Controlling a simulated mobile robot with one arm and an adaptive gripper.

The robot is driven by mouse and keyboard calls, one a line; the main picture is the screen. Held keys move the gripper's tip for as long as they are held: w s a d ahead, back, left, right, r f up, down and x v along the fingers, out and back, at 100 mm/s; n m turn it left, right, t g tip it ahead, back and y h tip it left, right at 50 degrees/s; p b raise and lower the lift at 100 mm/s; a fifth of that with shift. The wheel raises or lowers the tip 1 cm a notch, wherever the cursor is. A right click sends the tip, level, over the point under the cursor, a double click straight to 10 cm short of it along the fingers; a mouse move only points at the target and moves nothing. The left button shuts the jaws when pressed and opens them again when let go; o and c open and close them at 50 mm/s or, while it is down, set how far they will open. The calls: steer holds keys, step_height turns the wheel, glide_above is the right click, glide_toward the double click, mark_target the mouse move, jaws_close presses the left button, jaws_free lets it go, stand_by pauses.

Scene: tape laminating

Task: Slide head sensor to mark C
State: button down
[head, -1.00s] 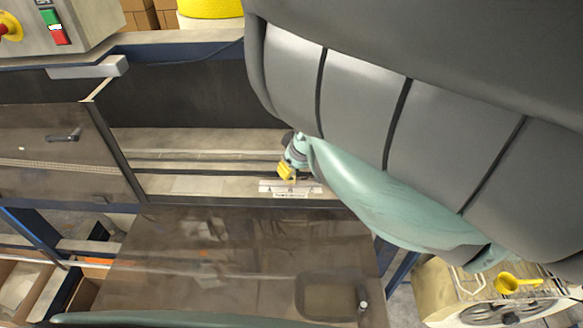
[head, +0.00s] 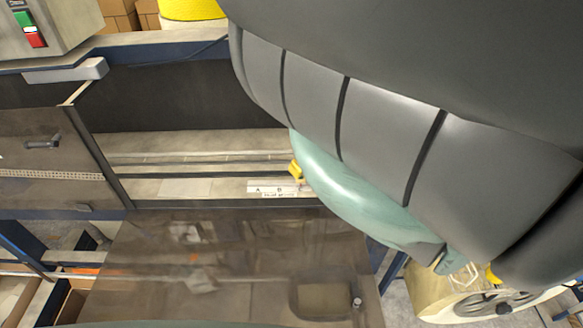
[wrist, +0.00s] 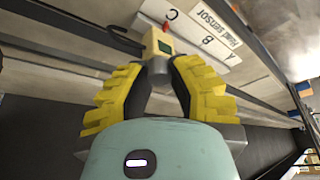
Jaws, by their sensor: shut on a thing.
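The head sensor (wrist: 157,42) is a small yellow block with a dark face in the wrist view. My gripper (wrist: 158,68) has its ridged yellow fingers closed on its lower part. The white label strip (wrist: 192,26) carries the letters A, B and C and the words "Head sensor". The sensor is beside the strip, near the letter C (wrist: 172,14); exact alignment cannot be told. A bit of yellow (head: 296,171) shows at the strip's right end; my arm hides most of the gripper.
Long metal rails (head: 190,176) run left to right inside the machine. A dark tinted cover (head: 190,255) lies in front of them, and another dark panel (head: 50,160) stands at the left. A control box (head: 40,25) with green and red buttons is at upper left.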

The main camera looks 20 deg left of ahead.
steer(key=shift+d, duration=0.2)
steer(key=c, duration=0.8)
jaws_free()
